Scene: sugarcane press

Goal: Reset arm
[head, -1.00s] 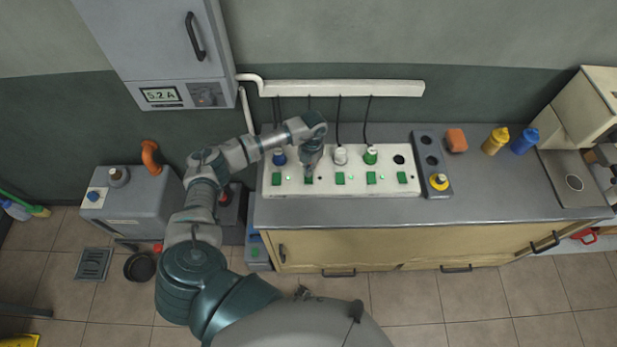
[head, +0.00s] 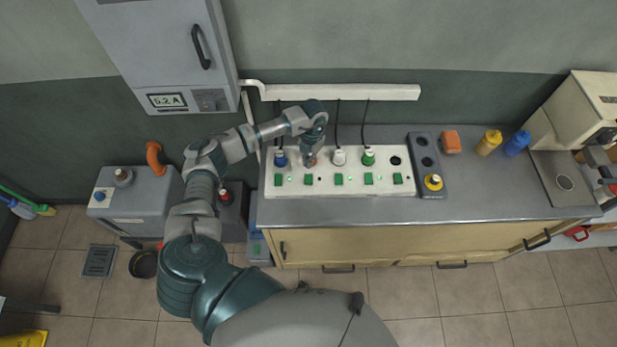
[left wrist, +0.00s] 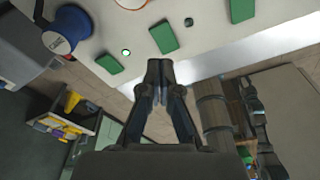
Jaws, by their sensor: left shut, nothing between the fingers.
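My left gripper (head: 310,161) is above the white power strip (head: 407,188) on the counter, between the blue plug (head: 280,158) and the white plug (head: 339,157). It is shut and empty, and its closed fingertips also show in the left wrist view (left wrist: 160,66). A green switch (head: 309,180) sits just in front of it, and a row of such switches runs along the strip. The blue plug also shows in the left wrist view (left wrist: 68,30). My right gripper is not in view.
A grey cabinet (head: 160,50) hangs at upper left. The front counter is clear.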

